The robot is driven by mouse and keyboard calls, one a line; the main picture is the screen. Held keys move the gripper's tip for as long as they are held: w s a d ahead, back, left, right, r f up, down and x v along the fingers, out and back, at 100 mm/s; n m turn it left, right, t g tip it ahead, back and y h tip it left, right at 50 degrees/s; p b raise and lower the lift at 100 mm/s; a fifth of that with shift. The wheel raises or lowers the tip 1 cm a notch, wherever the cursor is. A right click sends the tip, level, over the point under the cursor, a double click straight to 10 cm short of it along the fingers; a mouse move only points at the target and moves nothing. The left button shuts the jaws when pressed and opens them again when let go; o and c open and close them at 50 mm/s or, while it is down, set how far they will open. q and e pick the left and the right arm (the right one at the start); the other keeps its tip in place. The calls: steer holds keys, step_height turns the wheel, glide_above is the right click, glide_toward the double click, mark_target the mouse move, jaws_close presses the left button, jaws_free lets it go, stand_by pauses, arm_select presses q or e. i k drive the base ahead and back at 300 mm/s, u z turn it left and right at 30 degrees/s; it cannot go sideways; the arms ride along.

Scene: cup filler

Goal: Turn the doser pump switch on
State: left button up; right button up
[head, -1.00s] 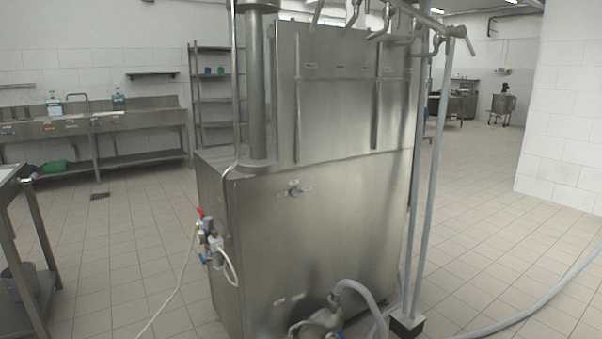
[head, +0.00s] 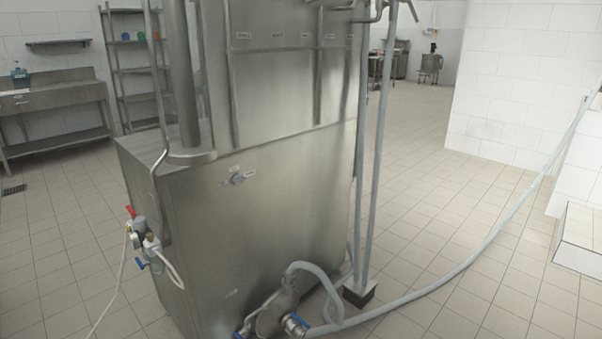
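A large stainless steel machine (head: 270,235) stands in the middle of the head view. A small round switch (head: 237,178) with small labels around it sits on the upper part of its front panel. The labels are too small to read, and I cannot tell the switch's position. At the machine's lower front is a pump-like fitting (head: 272,318) with blue-handled valves and a grey hose. Neither of my grippers is in view.
A valve cluster (head: 143,240) with red and blue handles sticks out at the machine's left edge. A grey hose (head: 455,262) runs across the floor to the right. A post base (head: 359,292) stands beside the machine. Tiled floor (head: 430,180) is open at right.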

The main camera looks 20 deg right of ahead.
mark_target(237, 179)
steer(key=z, duration=0.5)
steer(key=i, duration=1.05)
steer(key=u, duration=0.6)
steer(key=i, duration=0.6)
steer(key=u, duration=0.45)
